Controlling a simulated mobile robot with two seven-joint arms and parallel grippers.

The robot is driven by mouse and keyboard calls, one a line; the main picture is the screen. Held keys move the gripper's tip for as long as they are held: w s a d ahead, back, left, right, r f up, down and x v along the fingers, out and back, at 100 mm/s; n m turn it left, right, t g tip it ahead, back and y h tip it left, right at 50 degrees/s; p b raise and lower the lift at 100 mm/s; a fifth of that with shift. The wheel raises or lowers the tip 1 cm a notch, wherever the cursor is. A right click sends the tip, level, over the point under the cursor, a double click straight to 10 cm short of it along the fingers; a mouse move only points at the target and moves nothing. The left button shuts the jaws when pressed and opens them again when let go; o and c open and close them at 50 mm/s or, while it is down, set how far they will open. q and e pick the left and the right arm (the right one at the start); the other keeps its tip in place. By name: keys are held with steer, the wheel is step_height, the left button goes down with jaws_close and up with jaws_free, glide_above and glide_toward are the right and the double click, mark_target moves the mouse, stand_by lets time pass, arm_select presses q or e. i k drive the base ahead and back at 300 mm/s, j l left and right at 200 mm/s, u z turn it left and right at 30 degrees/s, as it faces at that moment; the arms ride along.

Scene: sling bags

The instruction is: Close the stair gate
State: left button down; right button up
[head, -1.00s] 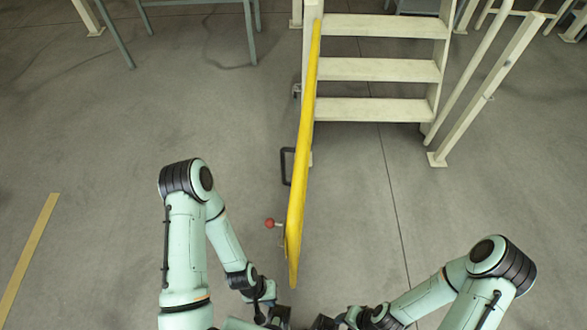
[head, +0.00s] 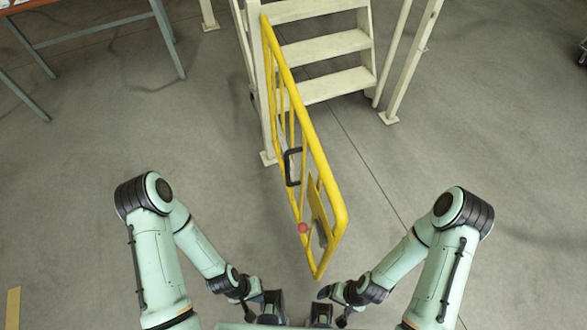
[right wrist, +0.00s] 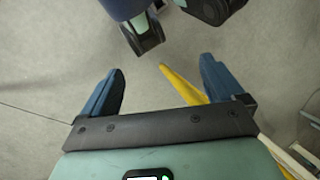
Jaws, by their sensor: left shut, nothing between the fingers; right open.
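The yellow stair gate (head: 303,115) hangs from the pale post (head: 266,95) at the left of the stairs. It stands open, its free end reaching out toward me. It carries a black handle (head: 288,166), a red knob (head: 303,228) and a yellow plate near its free end. My left gripper (head: 271,299) is shut and empty, below and left of the free end. My right gripper (head: 321,303) is below the free end, apart from the gate. In the right wrist view its blue fingers (right wrist: 160,66) are spread, with a yellow gate part (right wrist: 183,84) visible beyond them.
Cream stairs (head: 326,52) rise at the back, with a railing post (head: 408,65) on their right. A table with grey-green legs (head: 168,45) stands at the back left. The grey floor is clear on both sides of the gate.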

mark_target(331, 240)
steer(key=j+z, duration=0.15)
steer(key=j, duration=0.3)
steer(key=k+j+z, duration=0.2)
steer(key=j, duration=0.25)
steer(key=k+j+z, duration=0.15)
steer(key=j, duration=0.25)
steer(key=i, duration=0.05)
